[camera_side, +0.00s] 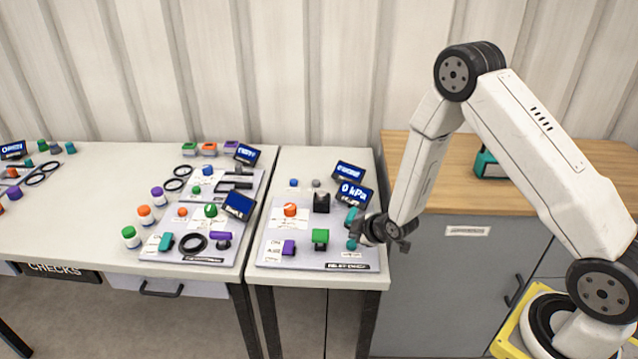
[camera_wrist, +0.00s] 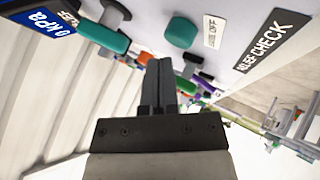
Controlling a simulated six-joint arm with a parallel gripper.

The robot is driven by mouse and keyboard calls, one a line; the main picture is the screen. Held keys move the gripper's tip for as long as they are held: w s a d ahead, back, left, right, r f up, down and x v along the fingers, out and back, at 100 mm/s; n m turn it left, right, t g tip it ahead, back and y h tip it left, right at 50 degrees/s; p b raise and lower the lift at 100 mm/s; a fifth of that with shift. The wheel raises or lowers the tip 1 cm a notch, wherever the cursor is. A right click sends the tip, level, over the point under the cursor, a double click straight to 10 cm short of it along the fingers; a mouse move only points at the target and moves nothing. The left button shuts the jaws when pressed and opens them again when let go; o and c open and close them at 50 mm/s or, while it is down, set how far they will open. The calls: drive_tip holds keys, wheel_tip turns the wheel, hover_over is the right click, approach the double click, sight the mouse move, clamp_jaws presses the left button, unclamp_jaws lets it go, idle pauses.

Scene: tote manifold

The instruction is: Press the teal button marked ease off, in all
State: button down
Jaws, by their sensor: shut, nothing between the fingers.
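A round teal button (camera_wrist: 181,32) stands on the light panel at the top of the wrist view, with a small white label (camera_wrist: 213,32) beside it, whose print is hard to read. In the side view the teal button (camera_side: 351,244) is at the panel's right edge, partly hidden by my gripper (camera_side: 360,229). In the wrist view my gripper (camera_wrist: 158,62) is shut and empty, its tips below the button in the picture. I see no clear contact; the gap to the button is hard to judge.
A teal handle (camera_wrist: 104,36) lies close to the button. The panel (camera_side: 335,262) also carries a green knob (camera_side: 320,238), a purple knob (camera_side: 288,247), an orange knob (camera_side: 290,210) and a 0 kPa display (camera_side: 355,193). More panels stand on the left table (camera_side: 80,210).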

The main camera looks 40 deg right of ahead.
sight(354, 244)
drive_tip(key=shift+r, duration=0.15)
drive_tip(key=shift+r, duration=2.35)
drive_tip(key=s+a+r+m+g, duration=0.2)
drive_tip(key=s+r+m+g, duration=0.1)
drive_tip(key=s, duration=0.6)
drive_tip(key=s+a+r+m+g, duration=0.3)
drive_tip(key=s+r+m, duration=0.2)
drive_tip(key=s+r, duration=0.3)
drive_tip(key=shift+s+a+r+g, duration=0.25)
drive_tip(key=shift+s+r+g, duration=0.05)
drive_tip(key=shift+s, duration=0.4)
